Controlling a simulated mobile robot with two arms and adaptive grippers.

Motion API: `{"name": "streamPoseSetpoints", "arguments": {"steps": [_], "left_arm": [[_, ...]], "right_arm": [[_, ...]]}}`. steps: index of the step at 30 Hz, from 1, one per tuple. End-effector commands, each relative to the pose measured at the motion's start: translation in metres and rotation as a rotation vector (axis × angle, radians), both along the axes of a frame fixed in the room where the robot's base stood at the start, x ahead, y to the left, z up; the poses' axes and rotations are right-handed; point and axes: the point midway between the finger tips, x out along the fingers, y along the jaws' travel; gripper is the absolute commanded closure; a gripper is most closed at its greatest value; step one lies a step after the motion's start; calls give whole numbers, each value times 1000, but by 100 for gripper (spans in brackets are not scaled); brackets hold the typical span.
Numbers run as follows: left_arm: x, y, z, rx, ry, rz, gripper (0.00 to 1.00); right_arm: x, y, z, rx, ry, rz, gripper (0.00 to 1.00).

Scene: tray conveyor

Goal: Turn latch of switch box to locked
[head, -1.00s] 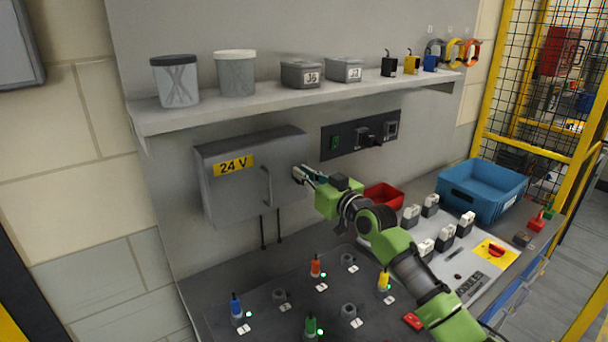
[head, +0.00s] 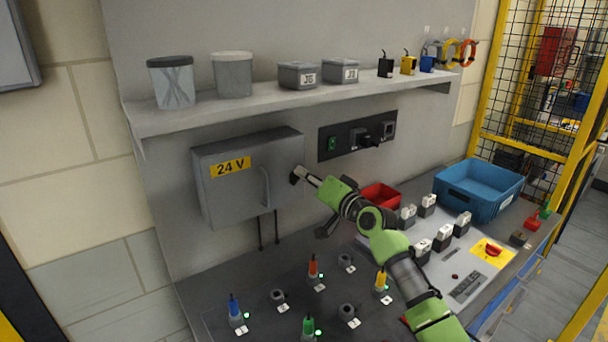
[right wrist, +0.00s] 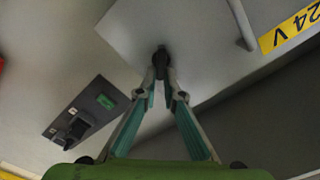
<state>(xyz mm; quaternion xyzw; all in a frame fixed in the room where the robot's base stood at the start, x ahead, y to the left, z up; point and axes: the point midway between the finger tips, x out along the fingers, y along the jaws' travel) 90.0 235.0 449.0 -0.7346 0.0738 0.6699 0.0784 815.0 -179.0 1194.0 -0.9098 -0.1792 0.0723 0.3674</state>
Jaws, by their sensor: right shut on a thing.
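The switch box (head: 236,197) is a grey wall cabinet with a yellow 24 V label (head: 230,167) and a bar handle (head: 266,187). Its door looks closed. My right gripper (head: 299,175) is at the upper right part of the box front. In the right wrist view the fingertips (right wrist: 162,82) are shut on a small dark latch (right wrist: 162,58) on the grey door. The latch is mostly hidden by the fingers in the head view, and I cannot tell its exact angle. My left gripper is not in view.
A shelf (head: 300,101) with tubs and small boxes runs above the switch box. A black socket panel (head: 357,137) is to its right. A red bin (head: 381,195), a blue crate (head: 479,190) and several coloured plugs are on the bench below.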

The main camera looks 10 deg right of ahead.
Motion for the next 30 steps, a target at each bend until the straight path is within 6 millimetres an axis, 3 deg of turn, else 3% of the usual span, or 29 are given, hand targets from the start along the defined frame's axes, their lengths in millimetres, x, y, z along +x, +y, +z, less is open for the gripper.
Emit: {"name": "streamPoseSetpoints", "arguments": {"steps": [18, 30], "left_arm": [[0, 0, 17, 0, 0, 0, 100], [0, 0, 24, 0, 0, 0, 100]], "right_arm": [[2, -5, -8, 524, 215, 0, 100], [2, -5, -13, 719, 293, 0, 100]]}}
